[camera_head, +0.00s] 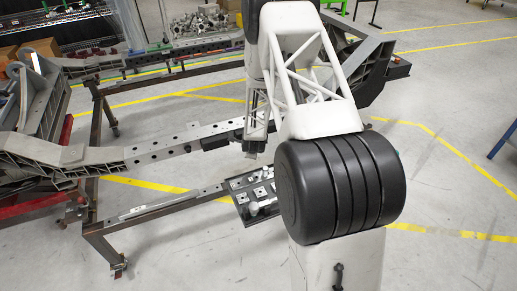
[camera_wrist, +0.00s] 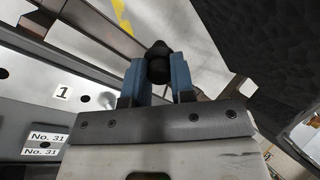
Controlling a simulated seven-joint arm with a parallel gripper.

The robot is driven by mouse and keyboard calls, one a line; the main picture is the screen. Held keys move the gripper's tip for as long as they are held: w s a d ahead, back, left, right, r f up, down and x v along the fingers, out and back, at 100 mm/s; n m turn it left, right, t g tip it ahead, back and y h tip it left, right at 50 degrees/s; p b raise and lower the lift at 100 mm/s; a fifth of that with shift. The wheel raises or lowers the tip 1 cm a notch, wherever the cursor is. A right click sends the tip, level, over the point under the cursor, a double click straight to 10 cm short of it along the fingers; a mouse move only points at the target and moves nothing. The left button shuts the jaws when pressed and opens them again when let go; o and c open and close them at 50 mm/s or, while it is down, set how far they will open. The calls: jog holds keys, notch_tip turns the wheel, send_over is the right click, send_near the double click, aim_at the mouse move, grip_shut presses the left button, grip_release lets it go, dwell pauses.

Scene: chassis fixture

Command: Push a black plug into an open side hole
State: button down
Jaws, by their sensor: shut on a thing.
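My gripper (camera_wrist: 158,72) has two blue fingers and is shut on a black plug (camera_wrist: 159,50), which sticks out beyond the fingertips in the wrist view. The grey chassis side rail (camera_wrist: 22,112) runs along the left of that view. It has a dark round open hole (camera_wrist: 84,99) next to a "1" label (camera_wrist: 62,93). The held plug is apart from this hole, to its upper right in the picture. In the head view my gripper (camera_head: 254,147) is beside the chassis rail (camera_head: 150,153), which has several dark holes; the plug cannot be made out there.
A tray (camera_head: 236,202) of small parts stands on the lower frame bar, partly hidden by my arm. "No. 31" labels (camera_wrist: 48,137) are on the rail. A dark frame (camera_head: 90,225) stands on the floor under the chassis. Open floor (camera_head: 190,260) lies in front.

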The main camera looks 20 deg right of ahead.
jog(key=w+a+t, duration=0.2)
jog(key=a+t, duration=0.4)
jog(key=a, duration=1.8)
jog(key=s+a+r+n+t, duration=0.1)
jog(key=s+a+r, duration=0.1)
jog(key=a, duration=0.6)
jog(key=s+a+r+n+t+y, duration=0.1)
jog(key=s+a+r+t, duration=0.1)
jog(key=a, duration=0.7)
jog(key=s+a+r+n+t, duration=0.1)
jog(key=s+a+r+t, duration=0.1)
jog(key=a, duration=0.7)
jog(key=shift+s+a+y, duration=0.15)
jog(key=shift+s+y, duration=0.25)
jog(key=shift+r, duration=0.1)
jog(key=shift+w, duration=0.2)
jog(key=shift+w, duration=2.65)
jog(key=shift+w, duration=1)
